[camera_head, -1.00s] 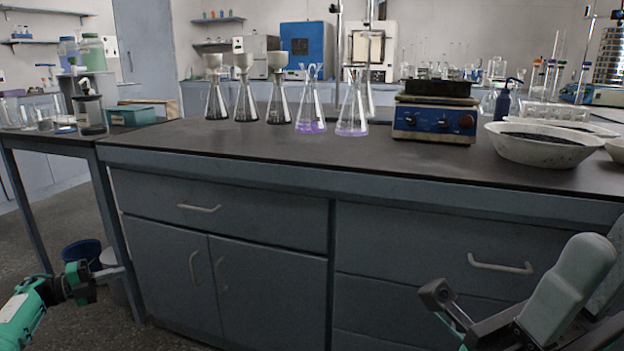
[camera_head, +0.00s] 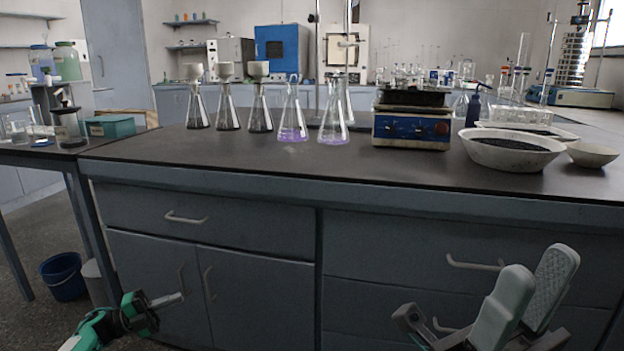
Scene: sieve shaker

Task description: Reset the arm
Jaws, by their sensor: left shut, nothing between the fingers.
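My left gripper (camera_head: 166,300) is at the lower left, in front of the bench's cabinet doors and below the bench top. Its fingers are shut with nothing between them. My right gripper (camera_head: 528,298) is at the lower right, in front of the drawers and below the bench top. Its two grey finger pads stand apart with a gap between them, and no object shows in the gap. Both arms are cut off by the bottom edge of the picture.
The dark bench (camera_head: 250,172) spans the middle, with several flasks (camera_head: 292,122), a blue hot plate (camera_head: 411,130) and a white bowl (camera_head: 512,154). A sieve stack (camera_head: 573,58) stands at the far right. A blue bucket (camera_head: 63,279) is on the floor at left.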

